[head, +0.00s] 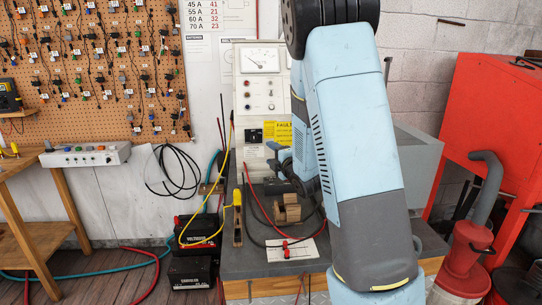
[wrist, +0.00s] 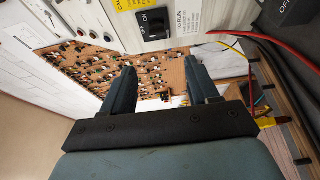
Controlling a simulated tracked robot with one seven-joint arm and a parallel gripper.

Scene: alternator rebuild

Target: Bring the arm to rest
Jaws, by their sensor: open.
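My arm fills the right-middle of the head view, raised over the grey bench (head: 245,262). It hides part of the test panel behind it. My gripper (wrist: 162,88) shows in the wrist view with its two dark fingers apart and nothing between them. Past the fingers are the test panel (wrist: 118,15) with its black on/off switch and, farther off, the pegboard.
A wooden block (head: 287,212), a white card (head: 290,250) and red, yellow and black leads lie on the bench. Two batteries (head: 190,270) stand on the floor to its left. A red cabinet (head: 490,110) and a red vacuum (head: 468,255) stand at the right.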

